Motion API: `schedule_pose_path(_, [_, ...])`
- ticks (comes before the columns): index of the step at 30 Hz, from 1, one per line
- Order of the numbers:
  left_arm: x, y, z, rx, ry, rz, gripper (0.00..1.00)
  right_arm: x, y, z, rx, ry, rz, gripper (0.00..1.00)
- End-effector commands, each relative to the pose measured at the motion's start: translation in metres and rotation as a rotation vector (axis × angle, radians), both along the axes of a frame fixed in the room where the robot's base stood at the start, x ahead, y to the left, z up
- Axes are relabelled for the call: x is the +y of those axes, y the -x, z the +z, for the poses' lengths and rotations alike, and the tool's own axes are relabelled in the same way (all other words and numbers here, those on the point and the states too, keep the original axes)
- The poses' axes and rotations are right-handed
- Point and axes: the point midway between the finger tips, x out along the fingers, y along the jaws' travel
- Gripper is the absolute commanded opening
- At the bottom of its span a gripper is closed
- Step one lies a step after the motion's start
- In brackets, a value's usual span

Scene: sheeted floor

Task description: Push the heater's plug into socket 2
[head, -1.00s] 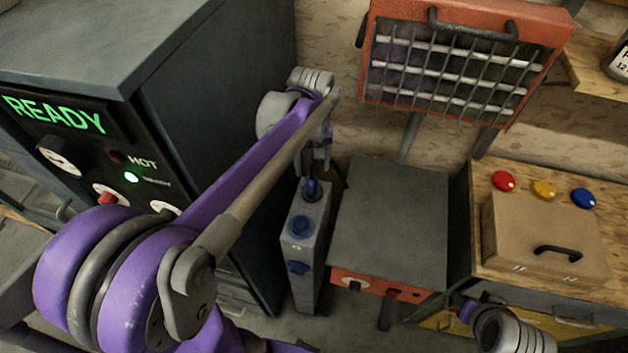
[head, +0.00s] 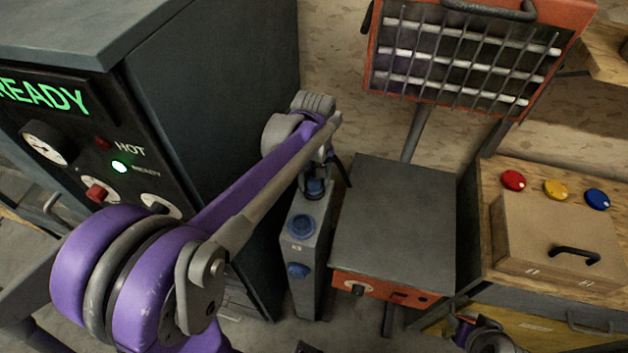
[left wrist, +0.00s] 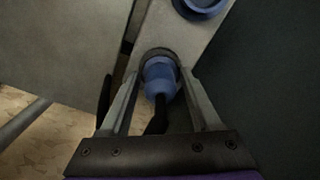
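The socket box (head: 307,259) is a narrow grey block with blue round sockets. A middle socket (head: 301,226) and a front socket (head: 298,270) are empty; I cannot read their numbers clearly. The blue plug (left wrist: 160,76) with its black cable is at the far socket on the box's top. It also shows in the head view (head: 316,187). My left gripper (left wrist: 162,68) has its fingers on both sides of the plug, seemingly closed on it. How deep the plug sits is hidden. The orange heater (head: 463,60) stands behind. My right gripper's fingers are not visible.
A dark cabinet (head: 225,110) with a READY display stands close left of the box. A grey-topped orange unit (head: 395,215) stands just right. A wooden bench (head: 487,205) holds a tan case (head: 555,240) and red, yellow and blue buttons.

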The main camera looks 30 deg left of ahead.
Motion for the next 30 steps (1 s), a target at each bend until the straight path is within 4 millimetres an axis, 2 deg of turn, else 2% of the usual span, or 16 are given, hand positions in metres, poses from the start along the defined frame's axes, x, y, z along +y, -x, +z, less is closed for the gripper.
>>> schedule_pose_path(1, [0.0, 0.0, 0.0, 0.0, 0.0, 0.0, 0.52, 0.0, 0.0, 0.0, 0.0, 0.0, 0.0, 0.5])
schedule_pose_path(9, [0.0, 0.0, 0.0, 0.0, 0.0, 0.0, 0.03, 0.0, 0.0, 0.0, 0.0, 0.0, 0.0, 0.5])
schedule_pose_path(10, [0.0, 0.0, 0.0, 0.0, 0.0, 0.0, 0.0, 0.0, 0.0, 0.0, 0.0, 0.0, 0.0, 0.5])
schedule_pose_path(17, [0.0, 0.0, 0.003, 0.0, 0.0, 0.0, 0.0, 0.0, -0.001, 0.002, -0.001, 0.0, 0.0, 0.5])
schedule_pose_path(30, [0.0, 0.0, 0.02, -0.001, -0.001, 0.0, 0.0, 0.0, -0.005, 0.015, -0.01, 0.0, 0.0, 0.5])
